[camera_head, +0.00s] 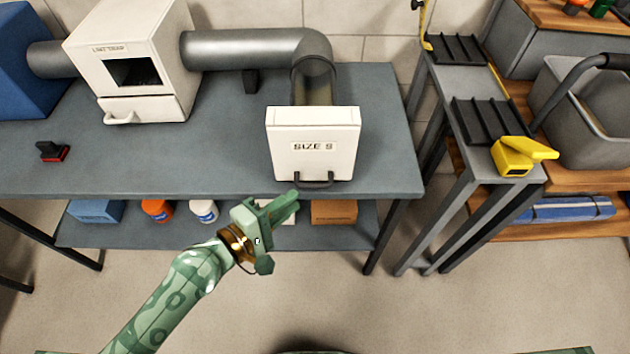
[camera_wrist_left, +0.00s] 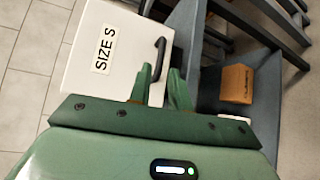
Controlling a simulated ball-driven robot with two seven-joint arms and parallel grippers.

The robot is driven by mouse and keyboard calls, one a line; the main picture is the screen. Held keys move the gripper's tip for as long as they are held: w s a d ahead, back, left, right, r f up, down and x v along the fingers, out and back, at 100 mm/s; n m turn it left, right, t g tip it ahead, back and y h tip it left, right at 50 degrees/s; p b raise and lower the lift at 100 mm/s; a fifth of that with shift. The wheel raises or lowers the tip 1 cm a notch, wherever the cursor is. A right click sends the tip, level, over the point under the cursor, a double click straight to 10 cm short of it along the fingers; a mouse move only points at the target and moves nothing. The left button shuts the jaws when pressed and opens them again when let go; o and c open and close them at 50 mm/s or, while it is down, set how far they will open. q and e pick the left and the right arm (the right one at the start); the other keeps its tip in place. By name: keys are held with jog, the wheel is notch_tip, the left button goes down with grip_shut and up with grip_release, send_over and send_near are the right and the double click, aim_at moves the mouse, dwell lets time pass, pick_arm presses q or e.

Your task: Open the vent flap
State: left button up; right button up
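The vent flap (camera_head: 313,160) is a white panel marked SIZE S on the front of the duct end, at the bench's front edge. It looks closed and has a dark handle (camera_head: 316,184) at its lower edge. My left gripper (camera_head: 287,205) is just left of and below the handle, apparently a little short of it. In the left wrist view the flap (camera_wrist_left: 95,85) fills the upper left. There the handle (camera_wrist_left: 160,58) lies just past the tips of my left gripper (camera_wrist_left: 159,72), whose fingers are apart with nothing between them. My right gripper is not in view.
A grey duct (camera_head: 255,46) runs to a white box (camera_head: 130,60) with a drawer. A red-black brush (camera_head: 52,152) lies on the bench (camera_head: 215,155). A lower shelf holds boxes and bottles. A narrow side stand (camera_head: 463,95) carries black racks and a yellow tool (camera_head: 520,156).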

aim_at(314, 184)
pick_arm(q)
jog(key=x, duration=0.7)
jog(key=shift+w+d+f+b, duration=0.15)
jog(key=shift+w+d+b, duration=0.15)
jog(key=shift+b, duration=0.1)
jog(key=shift+a, duration=0.1)
grip_shut()
